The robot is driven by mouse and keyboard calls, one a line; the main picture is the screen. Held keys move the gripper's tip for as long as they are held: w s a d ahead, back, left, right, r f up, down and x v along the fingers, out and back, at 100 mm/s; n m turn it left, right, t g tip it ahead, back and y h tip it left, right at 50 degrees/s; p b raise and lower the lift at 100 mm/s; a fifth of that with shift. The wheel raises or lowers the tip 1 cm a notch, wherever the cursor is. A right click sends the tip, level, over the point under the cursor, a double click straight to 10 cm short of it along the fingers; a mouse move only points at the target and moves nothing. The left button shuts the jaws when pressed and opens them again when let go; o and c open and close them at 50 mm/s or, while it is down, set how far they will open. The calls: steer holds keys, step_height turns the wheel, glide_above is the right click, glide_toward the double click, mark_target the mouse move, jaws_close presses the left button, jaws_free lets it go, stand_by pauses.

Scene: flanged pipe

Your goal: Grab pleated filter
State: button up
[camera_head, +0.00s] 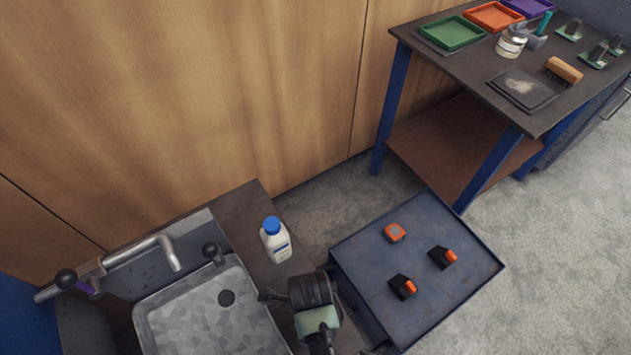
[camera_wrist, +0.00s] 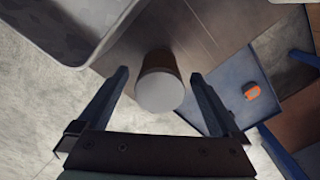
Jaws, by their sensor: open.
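The pleated filter, as far as I can tell, is the dark ribbed cylinder (camera_head: 310,286) low in the head view, on the dark counter between the sink and the blue tray. My gripper covers part of it there. In the wrist view it is a short cylinder (camera_wrist: 160,92) with a pale round face towards the camera and a darker brownish side. My gripper (camera_wrist: 160,76) is open, with one finger on each side of the cylinder. A gap shows between the cylinder and each finger. The pleats are not clear in the wrist view.
A white bottle (camera_head: 276,246) with a blue cap stands on the counter behind. The metal sink (camera_head: 144,325) is to the left. The blue tray (camera_head: 350,250) on the right holds an orange tape measure (camera_head: 396,232) and two black-orange items. A workbench (camera_head: 420,60) stands farther back.

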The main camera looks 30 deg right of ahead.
step_height(320, 180, down, 5)
steer(key=shift+s+d+r+b, duration=0.15)
steer(key=shift+r+b, duration=0.05)
steer(key=shift+b, duration=0.15)
steer(key=c, duration=1.5)
